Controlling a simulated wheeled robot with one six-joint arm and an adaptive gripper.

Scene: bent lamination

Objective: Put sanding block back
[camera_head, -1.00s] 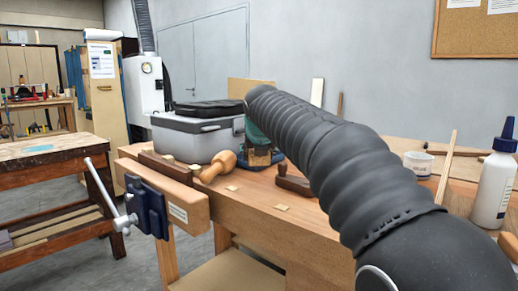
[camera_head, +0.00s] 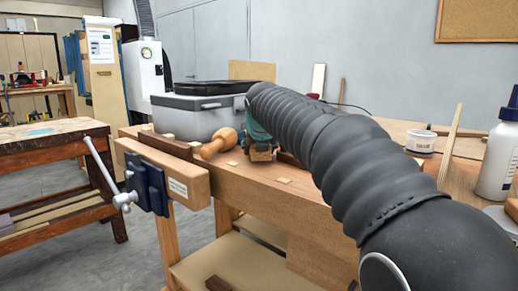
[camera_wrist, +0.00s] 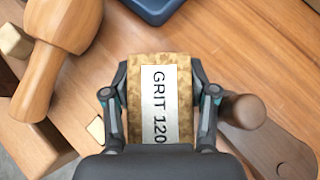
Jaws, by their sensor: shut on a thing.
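The sanding block (camera_wrist: 155,100) is tan with a white label reading "GRIT 120". In the wrist view my gripper (camera_wrist: 160,90) has a finger on each side of it and is shut on it. In the head view the block (camera_head: 261,154) shows at the end of my arm, over the workbench (camera_head: 240,195) near its front edge. Most of my gripper (camera_head: 256,131) is hidden there behind my sleeved arm. I cannot tell whether the block touches the bench top.
A wooden mallet (camera_head: 220,143) lies just left of the block, close to the front vise (camera_head: 165,185). A glue cup (camera_head: 420,142) and white bottle (camera_head: 497,155) are at right. A dark-handled wooden tool (camera_wrist: 265,130) lies beside my gripper.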

